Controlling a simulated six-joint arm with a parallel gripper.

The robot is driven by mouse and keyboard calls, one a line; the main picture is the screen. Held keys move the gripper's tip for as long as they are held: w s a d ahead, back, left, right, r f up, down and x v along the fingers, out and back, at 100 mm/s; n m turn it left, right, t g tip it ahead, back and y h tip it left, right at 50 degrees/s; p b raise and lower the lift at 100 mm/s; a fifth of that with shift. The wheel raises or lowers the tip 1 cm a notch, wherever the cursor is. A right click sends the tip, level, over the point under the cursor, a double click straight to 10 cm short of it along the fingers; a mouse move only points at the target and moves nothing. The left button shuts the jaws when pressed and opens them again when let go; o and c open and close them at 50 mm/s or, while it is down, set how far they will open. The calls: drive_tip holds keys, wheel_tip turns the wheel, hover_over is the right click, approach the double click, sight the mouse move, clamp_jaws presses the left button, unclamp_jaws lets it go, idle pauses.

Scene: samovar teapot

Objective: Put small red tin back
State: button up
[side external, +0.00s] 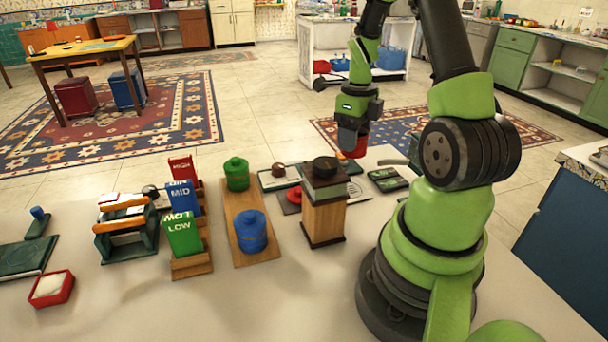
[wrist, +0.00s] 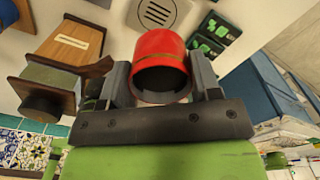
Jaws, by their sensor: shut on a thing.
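The small red tin (wrist: 158,52) is between the two fingers of my gripper (wrist: 160,76) in the wrist view, and its round, dark end faces the camera. In the side external view only a bit of the red tin (side external: 355,149) shows under my gripper (side external: 352,145), which is raised behind the wooden box and left of my arm's base. My gripper is shut on the tin. A wooden board (side external: 242,203) holds a green tin (side external: 237,174) at its far end and a blue tin (side external: 251,231) nearer the front.
A tall wooden box (side external: 323,219) with a dark knob stands between the board and my arm. A red round piece (side external: 294,195) lies behind it. Red, blue and green labelled cards (side external: 183,235) stand left of the board.

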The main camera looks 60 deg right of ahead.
drive_tip(key=w+a+n, duration=1.3)
drive_tip(key=w+a, duration=0.3)
drive_tip(key=w, duration=0.1)
drive_tip(key=f, duration=0.2)
drive_tip(key=a+f, duration=0.1)
drive_tip(key=f, duration=0.1)
drive_tip(key=shift+w+a+f, duration=0.15)
drive_tip(key=shift+f, duration=2.65)
drive_tip(key=o, duration=1)
drive_tip(key=shift+f, duration=0.15)
